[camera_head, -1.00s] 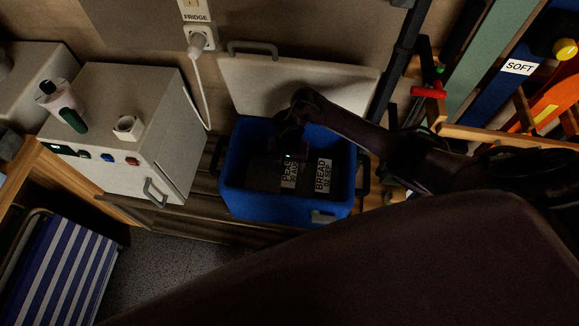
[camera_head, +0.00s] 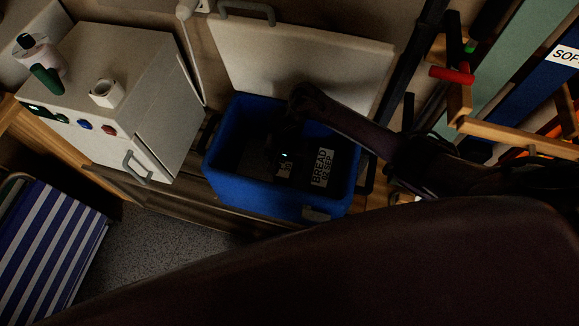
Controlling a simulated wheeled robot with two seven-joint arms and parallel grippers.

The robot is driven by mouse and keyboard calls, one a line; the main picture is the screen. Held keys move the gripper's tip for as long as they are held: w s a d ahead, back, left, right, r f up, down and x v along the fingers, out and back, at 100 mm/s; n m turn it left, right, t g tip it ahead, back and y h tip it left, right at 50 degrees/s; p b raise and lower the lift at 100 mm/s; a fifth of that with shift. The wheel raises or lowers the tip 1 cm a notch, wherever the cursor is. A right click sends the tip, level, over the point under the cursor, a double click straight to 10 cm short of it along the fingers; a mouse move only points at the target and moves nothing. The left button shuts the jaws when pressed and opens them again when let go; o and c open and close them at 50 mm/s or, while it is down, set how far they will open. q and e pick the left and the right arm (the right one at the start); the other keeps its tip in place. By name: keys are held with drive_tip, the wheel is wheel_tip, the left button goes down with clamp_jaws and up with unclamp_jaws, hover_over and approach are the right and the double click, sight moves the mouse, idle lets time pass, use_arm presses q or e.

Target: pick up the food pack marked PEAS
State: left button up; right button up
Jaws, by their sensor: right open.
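The blue cool box (camera_head: 222,177) stands open with dark packs inside. The pack labelled PEAS (camera_head: 285,171) is mostly hidden under my right gripper; only a scrap of its pale label shows. A pack marked BREAD (camera_head: 322,167) lies to its right, its label clear. My right arm reaches in from the right over the box. My right gripper (camera_head: 284,160) is down inside the box, open, over the PEAS pack. Its dark fingers blend with the dark packs, so I cannot tell whether they touch it. My left gripper is out of view.
The box's white lid (camera_head: 300,65) stands raised behind it. A white fridge (camera_head: 110,95) with a mug and a dark green item on top is at the left. A blue-striped thing (camera_head: 50,240) is at lower left. Racks and a red-handled item (camera_head: 452,74) crowd the right.

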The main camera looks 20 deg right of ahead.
drive_tip(key=shift+r, duration=0.1)
drive_tip(key=c, duration=1.3)
drive_tip(key=shift+c, duration=0.2)
